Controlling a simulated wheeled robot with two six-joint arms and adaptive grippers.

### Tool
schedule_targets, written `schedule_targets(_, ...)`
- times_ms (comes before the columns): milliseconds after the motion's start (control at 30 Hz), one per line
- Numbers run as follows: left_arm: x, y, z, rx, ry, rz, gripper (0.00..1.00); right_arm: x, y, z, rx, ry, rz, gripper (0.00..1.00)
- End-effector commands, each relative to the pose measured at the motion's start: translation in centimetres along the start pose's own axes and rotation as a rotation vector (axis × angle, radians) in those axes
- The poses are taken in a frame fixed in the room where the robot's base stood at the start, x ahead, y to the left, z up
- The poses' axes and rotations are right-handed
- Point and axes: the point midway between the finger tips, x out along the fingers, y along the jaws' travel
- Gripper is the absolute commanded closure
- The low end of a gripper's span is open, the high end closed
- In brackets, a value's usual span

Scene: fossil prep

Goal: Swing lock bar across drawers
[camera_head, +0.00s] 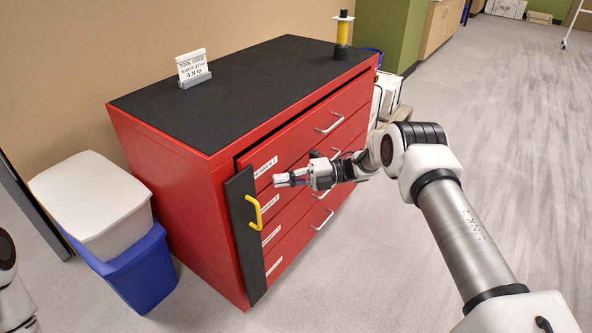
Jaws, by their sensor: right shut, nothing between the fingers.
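The red cabinet (180,165) has several drawers with silver handles and white labels. The black lock bar (243,240) is an upright flat strip at the left edge of the drawer fronts, with a yellow handle (254,212) on it. It stands across the left ends of the drawers, and I cannot tell if it touches them. My right gripper (279,180) is shut and empty in front of the upper drawers, to the right of the yellow handle and a little above it. It points left and looks apart from the handle. My left gripper is out of view.
A blue bin with a white lid (92,205) stands left of the cabinet. A small sign (193,68) and a yellow-and-black tool (342,35) stand on the black cabinet top (245,85). White items (385,95) stand beyond the cabinet. The floor on the right is open.

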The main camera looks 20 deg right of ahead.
Motion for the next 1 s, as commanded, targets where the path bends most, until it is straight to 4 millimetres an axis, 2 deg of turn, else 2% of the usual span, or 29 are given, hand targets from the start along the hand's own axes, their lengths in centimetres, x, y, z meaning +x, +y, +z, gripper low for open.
schedule_targets(200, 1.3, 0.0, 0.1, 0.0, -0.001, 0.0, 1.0, -2.0, -0.5, 3.3, -0.003, 0.001, -0.002, 1.0)
schedule_targets(400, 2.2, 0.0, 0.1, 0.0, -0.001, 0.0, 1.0, -2.9, -0.3, 4.9, -0.001, 0.0, -0.001, 1.0)
schedule_targets(1000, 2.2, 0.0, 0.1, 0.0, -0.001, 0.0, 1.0, -3.0, 0.0, 5.2, 0.001, 0.001, 0.0, 1.0)
